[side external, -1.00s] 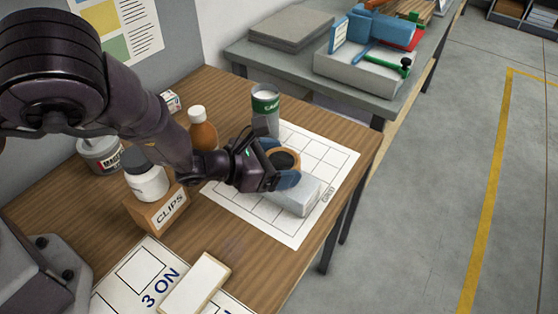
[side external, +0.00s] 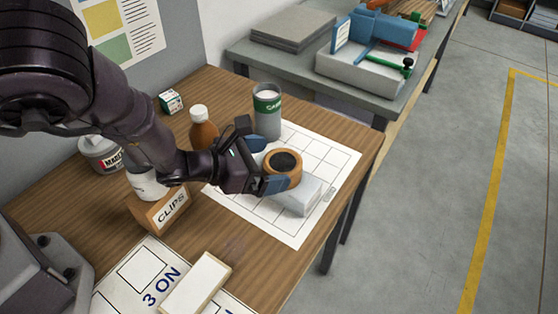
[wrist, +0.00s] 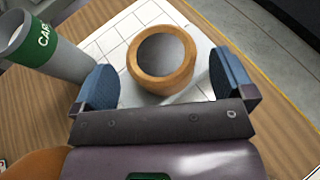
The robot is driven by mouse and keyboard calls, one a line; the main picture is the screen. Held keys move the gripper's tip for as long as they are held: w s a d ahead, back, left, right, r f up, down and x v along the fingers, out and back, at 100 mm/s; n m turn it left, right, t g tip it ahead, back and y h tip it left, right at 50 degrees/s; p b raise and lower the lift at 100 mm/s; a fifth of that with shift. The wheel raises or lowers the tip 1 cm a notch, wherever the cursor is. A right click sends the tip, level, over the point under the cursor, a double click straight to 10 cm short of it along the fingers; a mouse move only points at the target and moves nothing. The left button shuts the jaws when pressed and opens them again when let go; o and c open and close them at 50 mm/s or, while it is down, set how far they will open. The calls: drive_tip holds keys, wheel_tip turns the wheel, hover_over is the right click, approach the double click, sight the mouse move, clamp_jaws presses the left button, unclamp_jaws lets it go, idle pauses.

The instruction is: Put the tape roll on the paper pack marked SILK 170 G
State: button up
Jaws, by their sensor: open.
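The tape roll (side external: 283,170), an orange-brown ring with a dark centre, sits on a pale grey-white pack (side external: 297,197) on the gridded sheet. No SILK 170 G marking can be read on this pack. My gripper (side external: 262,160) is open at the roll's left side, with one blue finger near the roll's lower left and the other behind it. In the wrist view the roll (wrist: 162,60) shows whole, ahead of and between the spread blue fingers (wrist: 165,82), with gaps on both sides. The underside of the roll is hidden.
A grey can with a green band (side external: 267,112) stands close behind my gripper. An orange-brown bottle (side external: 203,130), a CLIPS box (side external: 160,207) and a labelled jar (side external: 98,154) stand to the left. A whitish block (side external: 197,284) lies in front. The gridded sheet's right part is clear.

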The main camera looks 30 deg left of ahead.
sight(266, 166)
wheel_tip(266, 166, up, 7)
idle(0.3)
drive_tip(key=shift+w+a+r+n, duration=0.15)
drive_tip(key=shift+r+n, duration=0.05)
drive_tip(key=shift+n, duration=0.1)
drive_tip(key=s+a+r+n+g+y, duration=0.1)
drive_tip(key=s+a+r+n+y, duration=0.15)
drive_tip(key=a+r+n, duration=0.65)
drive_tip(key=s+a+r+n+g+y, duration=0.1)
drive_tip(key=a+r+n+y, duration=0.3)
drive_tip(key=n, duration=0.9)
drive_tip(key=s+a+r+n+g, duration=0.1)
drive_tip(key=s+a+r+n, duration=0.1)
drive_tip(key=s+n, duration=0.4)
drive_tip(key=s+a+r+n+g, duration=0.1)
drive_tip(key=s+a+r+n, duration=0.1)
drive_tip(key=s+n, duration=0.5)
drive_tip(key=s+a+r+n+g, duration=0.2)
drive_tip(key=s+a+r+n, duration=0.1)
drive_tip(key=s+n, duration=0.3)
drive_tip(key=shift+s+a+n, duration=0.25)
drive_tip(key=shift+s+n, duration=0.05)
drive_tip(key=shift+s, duration=0.4)
